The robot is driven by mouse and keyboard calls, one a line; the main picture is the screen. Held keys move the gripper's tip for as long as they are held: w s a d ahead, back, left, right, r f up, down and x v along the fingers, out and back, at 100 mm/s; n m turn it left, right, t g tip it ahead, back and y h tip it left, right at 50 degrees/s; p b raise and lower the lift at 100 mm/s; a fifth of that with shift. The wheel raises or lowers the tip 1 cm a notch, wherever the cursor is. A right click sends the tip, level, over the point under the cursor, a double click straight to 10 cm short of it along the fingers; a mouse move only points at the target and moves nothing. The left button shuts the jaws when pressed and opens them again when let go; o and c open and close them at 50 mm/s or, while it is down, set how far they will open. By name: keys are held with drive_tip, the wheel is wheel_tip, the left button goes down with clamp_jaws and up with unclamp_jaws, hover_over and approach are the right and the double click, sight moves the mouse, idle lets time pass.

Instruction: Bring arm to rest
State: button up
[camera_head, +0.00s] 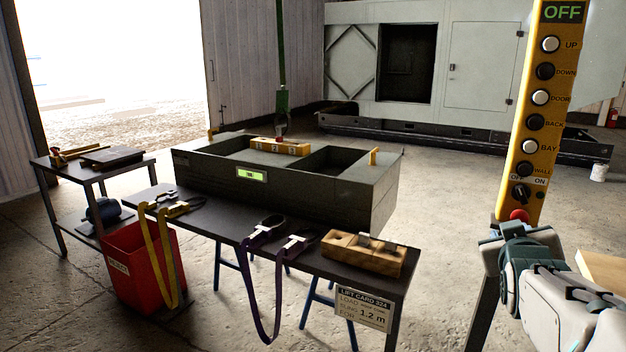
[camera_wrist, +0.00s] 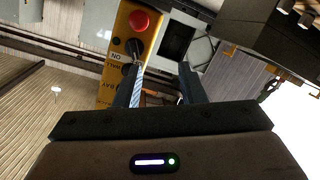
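My arm reaches in at the lower right of the head view, with its wrist near the lower end of a yellow control pendant (camera_head: 534,110). My gripper (camera_wrist: 160,75) shows in the wrist view with its two dark fingers apart and nothing held between them. The pendant also shows in the wrist view (camera_wrist: 112,80), beyond the left finger, with its red button and black rotary knob. In the head view the pendant has an OFF display at the top, a column of buttons, an OFF/ON knob and a red button. The fingertips are hard to make out in the head view.
A dark bench (camera_head: 222,222) holds a large grey open enclosure (camera_head: 290,188), straps and a wooden block (camera_head: 362,254). A red bin (camera_head: 142,268) and a side table (camera_head: 92,164) stand left. A green hoist line (camera_head: 281,50) hangs above the enclosure. Concrete floor is open behind.

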drive_tip(key=s+a+g+y+p, duration=0.3)
drive_tip(key=a+g+y+p, duration=0.15)
drive_tip(key=a+p, duration=0.6)
drive_tip(key=s+a+g+y+p, duration=0.3)
drive_tip(key=s+a+g+p, duration=0.3)
drive_tip(key=s+a, duration=0.5)
drive_tip(key=shift+s+a+r, duration=0.3)
drive_tip(key=shift+s+a, duration=0.1)
drive_tip(key=shift+a, duration=0.55)
drive_tip(key=shift+g, duration=0.25)
